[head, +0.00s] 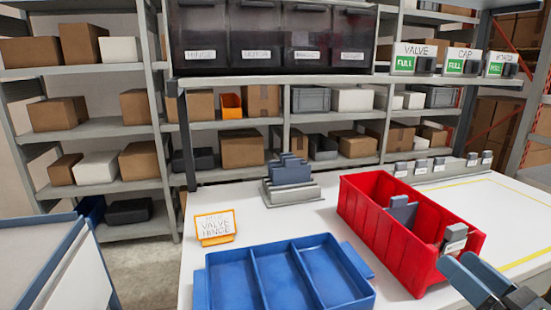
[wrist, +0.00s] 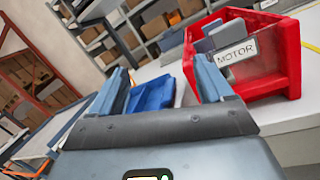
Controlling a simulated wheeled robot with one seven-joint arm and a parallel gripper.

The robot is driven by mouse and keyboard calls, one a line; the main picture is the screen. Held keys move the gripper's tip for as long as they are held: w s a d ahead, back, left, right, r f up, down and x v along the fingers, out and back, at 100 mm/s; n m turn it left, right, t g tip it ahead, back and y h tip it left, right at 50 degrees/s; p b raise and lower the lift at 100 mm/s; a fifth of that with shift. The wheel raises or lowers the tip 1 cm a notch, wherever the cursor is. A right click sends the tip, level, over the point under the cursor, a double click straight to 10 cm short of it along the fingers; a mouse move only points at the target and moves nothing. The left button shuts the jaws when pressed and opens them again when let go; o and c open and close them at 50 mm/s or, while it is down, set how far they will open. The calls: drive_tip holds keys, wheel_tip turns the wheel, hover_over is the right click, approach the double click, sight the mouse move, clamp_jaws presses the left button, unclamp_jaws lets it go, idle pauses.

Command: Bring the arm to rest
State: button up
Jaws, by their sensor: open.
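My gripper (head: 487,283) is at the lower right of the head view, in front of the red bin's near right corner. In the wrist view my gripper (wrist: 160,88) has its two fingers wide apart with nothing between them. The arm behind it is mostly out of the head view. The red bin (head: 385,232) stands on the white table and holds grey-blue parts, one with a label. In the wrist view the label on the part (wrist: 237,52) reads MOTOR.
A blue tray (head: 255,250) with three empty compartments lies left of the red bin. An orange-framed card (head: 215,227) reads VALVE and HINGE. A grey stand with blue-grey plates (head: 290,180) is behind. Dark labelled dispensers (head: 272,40) hang above. The table's right side (head: 500,205) is clear.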

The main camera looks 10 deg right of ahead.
drive_tip(key=s+a+f+m+t+h, duration=0.1)
drive_tip(key=s+a+m+t, duration=0.2)
drive_tip(key=s+a+m, duration=0.95)
drive_tip(key=s+a+f+m+g+h, duration=0.1)
drive_tip(key=s+f+m+g, duration=0.2)
drive_tip(key=s+m, duration=0.5)
drive_tip(key=s+a+f+m+g+h, duration=0.1)
drive_tip(key=s+f+m+g, duration=0.3)
drive_tip(key=m, duration=0.9)
drive_tip(key=s+f, duration=0.2)
drive_tip(key=s, duration=0.1)
drive_tip(key=shift+s+a+g, duration=0.3)
drive_tip(key=shift+s, duration=0.05)
